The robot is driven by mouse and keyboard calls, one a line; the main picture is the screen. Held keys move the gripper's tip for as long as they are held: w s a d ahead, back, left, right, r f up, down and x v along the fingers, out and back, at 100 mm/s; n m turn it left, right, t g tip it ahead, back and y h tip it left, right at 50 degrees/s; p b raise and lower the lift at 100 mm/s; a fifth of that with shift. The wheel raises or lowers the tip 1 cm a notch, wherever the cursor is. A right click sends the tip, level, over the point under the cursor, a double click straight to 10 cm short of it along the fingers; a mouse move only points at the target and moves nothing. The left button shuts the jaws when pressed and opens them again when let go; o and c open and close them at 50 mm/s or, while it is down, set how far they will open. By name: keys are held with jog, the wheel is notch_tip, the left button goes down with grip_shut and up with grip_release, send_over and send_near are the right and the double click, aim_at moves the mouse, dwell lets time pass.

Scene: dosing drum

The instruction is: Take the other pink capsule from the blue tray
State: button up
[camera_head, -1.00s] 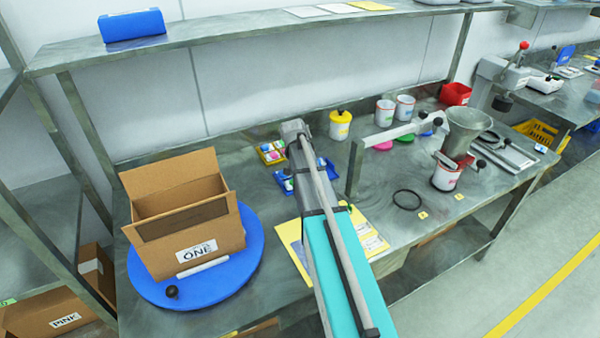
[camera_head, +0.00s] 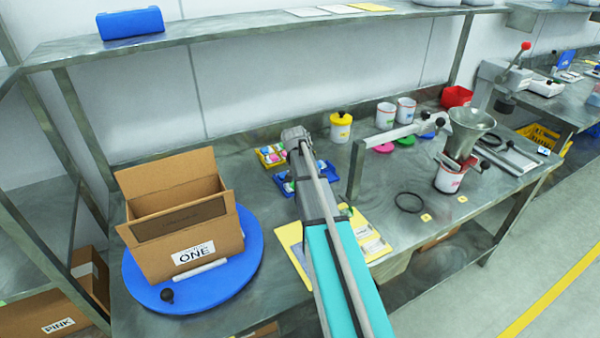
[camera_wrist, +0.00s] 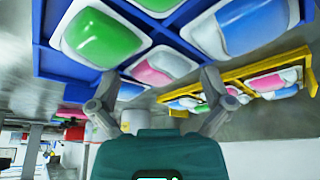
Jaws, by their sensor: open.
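The blue tray (camera_head: 281,186) stands on the bench, partly hidden behind my arm. In the wrist view the blue tray (camera_wrist: 72,67) fills the top, with capsules in separate compartments: a green one (camera_wrist: 103,36), a blue and white one (camera_wrist: 250,22), and a pink and white one (camera_wrist: 157,68). The head view hides the fingers.
A yellow tray (camera_head: 262,161) with capsules stands close beside the blue tray; it also shows in the wrist view (camera_wrist: 225,78). A yellow-lidded jar (camera_head: 340,128) stands behind my arm. An open cardboard box (camera_head: 190,240) sits on a blue turntable (camera_head: 245,262) to the left.

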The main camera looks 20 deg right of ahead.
jog(key=c, duration=0.8)
jog(key=shift+r, duration=0.1)
notch_tip(320, 180, up, 10)
jog(key=p, duration=1)
